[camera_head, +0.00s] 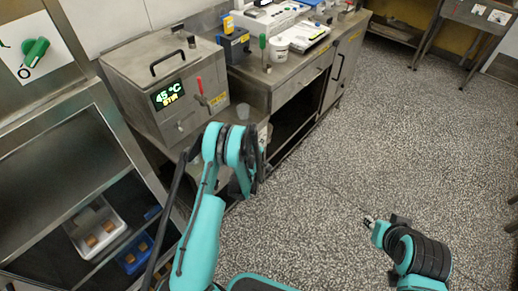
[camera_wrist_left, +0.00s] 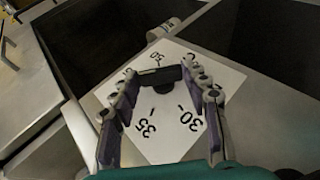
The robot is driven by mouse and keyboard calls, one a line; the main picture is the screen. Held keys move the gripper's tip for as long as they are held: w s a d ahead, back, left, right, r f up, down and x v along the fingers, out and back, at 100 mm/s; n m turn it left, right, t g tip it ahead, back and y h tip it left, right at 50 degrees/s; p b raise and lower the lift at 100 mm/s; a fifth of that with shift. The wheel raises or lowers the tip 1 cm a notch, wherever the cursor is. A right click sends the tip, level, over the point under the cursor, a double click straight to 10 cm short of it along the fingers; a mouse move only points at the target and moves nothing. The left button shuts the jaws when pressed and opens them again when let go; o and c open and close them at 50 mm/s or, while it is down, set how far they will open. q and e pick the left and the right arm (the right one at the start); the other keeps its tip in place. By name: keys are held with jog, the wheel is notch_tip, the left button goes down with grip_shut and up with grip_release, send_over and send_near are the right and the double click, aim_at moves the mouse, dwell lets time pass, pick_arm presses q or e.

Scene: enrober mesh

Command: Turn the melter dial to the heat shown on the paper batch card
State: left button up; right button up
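The melter (camera_head: 165,80) is a steel box at the upper left of the head view, its display (camera_head: 168,96) reading 45 °C with a smaller line under it. In the left wrist view a white dial plate (camera_wrist_left: 165,140) carries numbers, with 35 and 30 readable. A dark bar-shaped dial knob (camera_wrist_left: 160,76) sits on it. My left gripper (camera_wrist_left: 160,72) is open, one finger on each side of the knob; I cannot tell whether they touch it. In the head view my left arm hides most of that gripper. My right gripper (camera_head: 371,221) is over the floor, its fingers unclear. I cannot identify the batch card.
A red-handled lever (camera_head: 201,88) is on the melter's front. The steel counter (camera_head: 300,72) behind holds a white tub (camera_head: 279,48) and a green-handled tool (camera_head: 263,45). The speckled floor (camera_head: 400,130) is clear.

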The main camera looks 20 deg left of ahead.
pick_arm(q)
jog(key=o, duration=0.3)
jog(key=shift+o, duration=0.2)
notch_tip(320, 180, up, 10)
jog(key=shift+r, duration=0.1)
dwell(0.4)
